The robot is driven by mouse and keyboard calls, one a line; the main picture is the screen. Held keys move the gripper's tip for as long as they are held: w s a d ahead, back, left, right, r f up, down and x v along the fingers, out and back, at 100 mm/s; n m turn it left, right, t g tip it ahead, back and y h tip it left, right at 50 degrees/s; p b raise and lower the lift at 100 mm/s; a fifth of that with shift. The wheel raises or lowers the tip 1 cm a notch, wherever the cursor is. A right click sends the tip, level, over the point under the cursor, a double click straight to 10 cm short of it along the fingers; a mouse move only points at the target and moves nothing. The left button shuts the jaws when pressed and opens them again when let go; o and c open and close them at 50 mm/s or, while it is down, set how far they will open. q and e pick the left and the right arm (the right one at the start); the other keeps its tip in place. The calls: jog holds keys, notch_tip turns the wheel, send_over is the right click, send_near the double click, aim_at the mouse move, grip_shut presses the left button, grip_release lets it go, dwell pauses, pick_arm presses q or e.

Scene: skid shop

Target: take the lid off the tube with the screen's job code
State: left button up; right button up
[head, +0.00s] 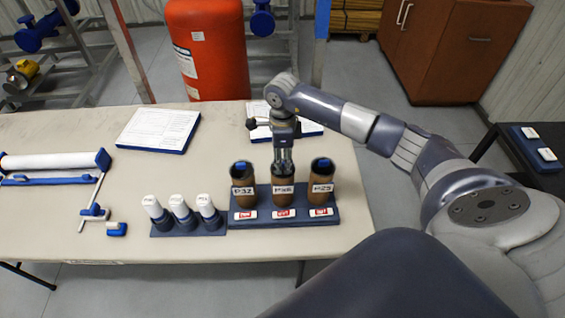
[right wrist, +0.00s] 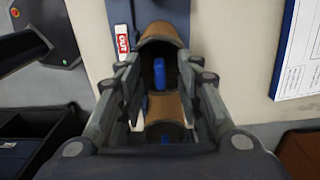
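Three brown tubes stand in a blue rack (head: 245,221) on the table: a left tube (head: 243,202) labelled P32, a middle tube (head: 283,201) whose label is hard to read, and a right tube (head: 320,197) labelled P23. The left and right tubes have dark lids with blue grips. My right gripper (head: 284,160) points down at the top of the middle tube and covers its lid in the head view. In the right wrist view its fingers stand apart, with a blue grip (right wrist: 159,74) between them and gaps beside it. No screen or job code shows. My left gripper is out of view.
Several white-topped bottles (head: 181,213) stand in a dark holder left of the rack. A document board (head: 159,130) lies behind, and another sits partly behind my right arm. A roll holder (head: 55,163) is at the left.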

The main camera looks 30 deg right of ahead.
jog(key=shift+f, duration=0.25)
grip_shut()
jog(key=shift+r, duration=0.2)
